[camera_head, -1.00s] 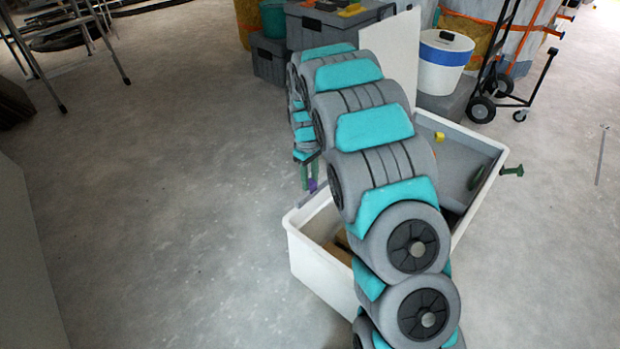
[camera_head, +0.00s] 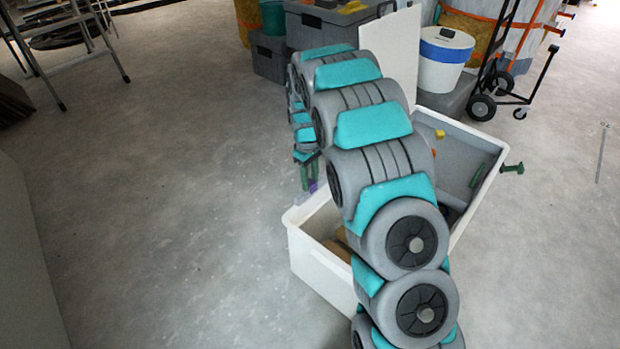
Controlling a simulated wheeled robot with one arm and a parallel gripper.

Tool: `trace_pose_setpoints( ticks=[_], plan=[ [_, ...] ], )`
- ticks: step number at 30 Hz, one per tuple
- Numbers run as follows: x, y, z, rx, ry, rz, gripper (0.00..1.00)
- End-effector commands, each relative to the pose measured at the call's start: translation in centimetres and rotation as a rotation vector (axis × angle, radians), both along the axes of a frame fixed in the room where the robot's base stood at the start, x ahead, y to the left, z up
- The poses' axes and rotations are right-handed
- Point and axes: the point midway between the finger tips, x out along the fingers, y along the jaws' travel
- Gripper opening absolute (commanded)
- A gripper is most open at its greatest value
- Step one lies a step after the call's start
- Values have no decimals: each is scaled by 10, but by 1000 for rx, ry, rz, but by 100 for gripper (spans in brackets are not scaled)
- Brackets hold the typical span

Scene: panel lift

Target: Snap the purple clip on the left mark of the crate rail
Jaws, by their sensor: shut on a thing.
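The purple clip (camera_head: 313,186) shows as a small patch at the lower end of my gripper (camera_head: 308,176), by the left rim of the white crate (camera_head: 318,268). My gripper is shut on the clip, with its green fingers pointing down. The clip is partly hidden, and I cannot tell whether it touches the rim. My arm crosses in front of the crate and hides much of its middle and far left side. I cannot make out the left mark on the rail.
Behind stand a white panel (camera_head: 392,50), a white bucket (camera_head: 443,62) and a hand truck (camera_head: 500,85). The floor (camera_head: 170,190) at left is clear.

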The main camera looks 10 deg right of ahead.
Motion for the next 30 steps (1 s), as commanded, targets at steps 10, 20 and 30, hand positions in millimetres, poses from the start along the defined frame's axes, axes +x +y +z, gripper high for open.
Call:
trace_pose_setpoints(
  ticks=[10,20,30],
  plan=[
    [0,0,-3,0,0,0,0],
    [0,0,-11,-1,1,0,0],
    [-1,0,-15,0,5,0,0]
  ],
)
